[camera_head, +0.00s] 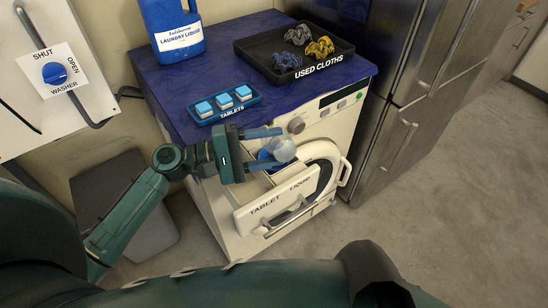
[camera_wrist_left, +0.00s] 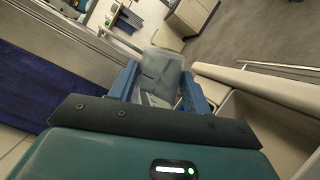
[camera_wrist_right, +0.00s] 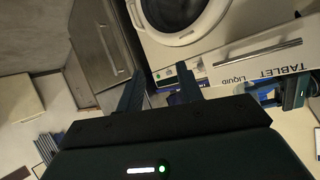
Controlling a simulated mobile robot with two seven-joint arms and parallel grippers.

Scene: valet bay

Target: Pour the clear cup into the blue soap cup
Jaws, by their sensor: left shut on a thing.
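My left gripper (camera_head: 270,149) is shut on a clear cup (camera_head: 283,150), which it holds above the open washer drawer (camera_head: 243,217). The cup is also between the fingers in the left wrist view (camera_wrist_left: 162,72). A small blue patch shows at the cup's left side in the head view; I cannot tell whether it is liquid or the blue soap cup. I cannot make out the blue soap cup for certain. My right gripper (camera_wrist_right: 158,92) is open and empty in the right wrist view, facing the washer front.
The washer top bears a blue laundry liquid bottle (camera_head: 178,28), a tray of tablets (camera_head: 203,120) and a black used-cloths tray (camera_head: 258,65). The drawer front reads TABLET and LIQUID. The round door (camera_head: 335,160) is beside it; a steel cabinet (camera_head: 400,110) stands right.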

